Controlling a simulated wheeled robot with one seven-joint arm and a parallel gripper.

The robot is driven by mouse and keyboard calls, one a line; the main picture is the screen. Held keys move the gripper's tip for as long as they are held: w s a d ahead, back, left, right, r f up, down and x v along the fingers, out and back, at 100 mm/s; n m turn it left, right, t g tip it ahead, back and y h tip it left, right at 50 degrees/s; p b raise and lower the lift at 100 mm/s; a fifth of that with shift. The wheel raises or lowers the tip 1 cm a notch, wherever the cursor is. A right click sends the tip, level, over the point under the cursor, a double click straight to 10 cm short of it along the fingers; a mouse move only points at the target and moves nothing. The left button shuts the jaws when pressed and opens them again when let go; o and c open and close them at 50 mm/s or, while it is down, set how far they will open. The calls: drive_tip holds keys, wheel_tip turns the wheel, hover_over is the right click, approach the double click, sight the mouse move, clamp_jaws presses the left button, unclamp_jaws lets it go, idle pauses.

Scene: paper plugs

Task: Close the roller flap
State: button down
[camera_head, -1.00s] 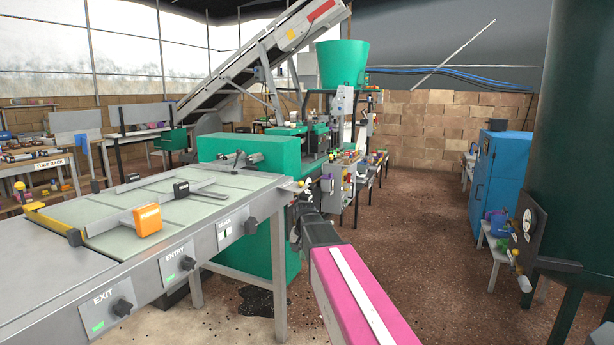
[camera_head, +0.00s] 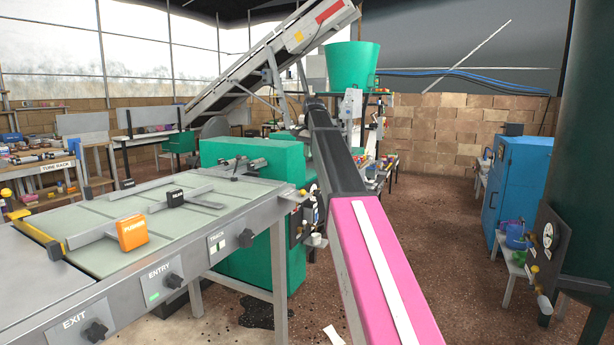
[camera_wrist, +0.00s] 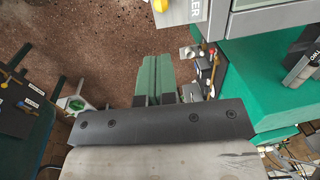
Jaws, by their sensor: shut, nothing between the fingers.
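In the wrist view, a pale plate with a partly cut-off label ending in "LLER" (camera_wrist: 182,12) shows at the top edge, with a yellow knob (camera_wrist: 160,5) at its left. It may be the roller flap; how far open it stands cannot be told. My gripper (camera_wrist: 156,60) has its two green fingers together and empty, pointing toward the top of the wrist view, below and apart from the plate in the picture. In the head view, the gripper is hidden behind my pink and black arm, and I cannot make out the flap there.
A green machine body (camera_head: 255,160) stands beside the grey table (camera_head: 185,262), which carries an orange pusher block (camera_head: 132,233). A blue cabinet (camera_head: 515,185) and dark green tank (camera_head: 592,150) stand at right. The brown floor (camera_head: 430,240) between is open.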

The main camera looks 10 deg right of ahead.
hover_over(306, 198)
drive_tip(key=f, duration=1.3)
drive_tip(key=shift+w+a+f, duration=0.25)
drive_tip(key=shift+w+f, duration=0.1)
drive_tip(key=shift+f, duration=0.05)
drive_tip(key=shift+d, duration=0.1)
drive_tip(key=f+t+y, duration=0.2)
drive_tip(key=f, duration=0.1)
drive_tip(key=s+d+f+y, duration=0.1)
drive_tip(key=shift+f+t+y, duration=0.25)
drive_tip(key=shift+t+y, duration=0.15)
drive_tip(key=w+a+f+t+y, duration=0.3)
drive_tip(key=f+y, duration=0.3)
drive_tip(key=f, duration=0.3)
drive_tip(key=shift+w+a+t, duration=0.15)
drive_tip(key=shift+a+t, duration=0.5)
drive_tip(key=shift+t, duration=0.15)
drive_tip(key=shift+f, duration=0.1)
